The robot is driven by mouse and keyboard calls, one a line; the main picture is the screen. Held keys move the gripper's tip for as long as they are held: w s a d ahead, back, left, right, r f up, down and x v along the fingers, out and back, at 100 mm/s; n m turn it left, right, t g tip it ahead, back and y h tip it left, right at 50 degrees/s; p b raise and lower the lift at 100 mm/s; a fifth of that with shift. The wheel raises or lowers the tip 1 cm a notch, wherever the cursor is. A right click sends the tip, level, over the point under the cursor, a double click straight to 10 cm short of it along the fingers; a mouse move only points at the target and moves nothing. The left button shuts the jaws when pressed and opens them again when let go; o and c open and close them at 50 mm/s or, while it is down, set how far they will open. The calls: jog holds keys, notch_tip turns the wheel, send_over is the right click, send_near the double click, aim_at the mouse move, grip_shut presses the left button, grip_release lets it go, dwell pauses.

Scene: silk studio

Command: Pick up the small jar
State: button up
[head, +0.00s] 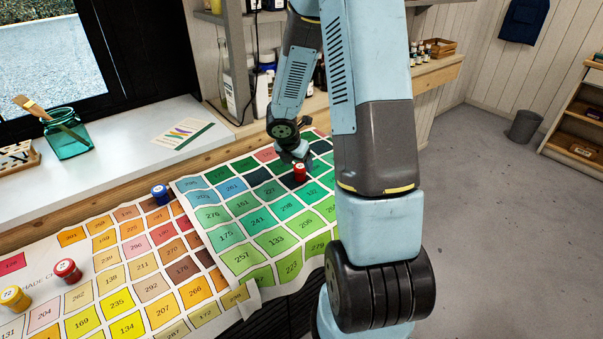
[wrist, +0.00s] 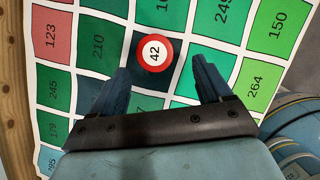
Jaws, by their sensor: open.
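A small red jar (head: 300,172) stands upright on the green part of the colour chart in the head view. The jar lies just beyond the fingertips, nearer the left finger, with nothing held. In the head view my gripper (head: 294,156) is close to the jar, and its fingers are hard to make out.
Other small jars stand on the charts: a blue one (head: 160,194), a red one (head: 67,270) and a yellow one (head: 14,298). A teal glass jar with brushes (head: 67,134) stands on the white sill. Bottles (head: 264,85) stand behind my gripper.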

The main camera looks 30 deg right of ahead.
aim_at(299, 167)
jog(key=shift+w+x, duration=0.2)
jog(key=shift+x, duration=1.35)
jog(key=shift+w+x, duration=0.15)
jog(key=shift+x, duration=1.4)
jog(key=shift+r, duration=0.1)
jog(key=c, duration=1.1)
jog(key=shift+r, duration=0.1)
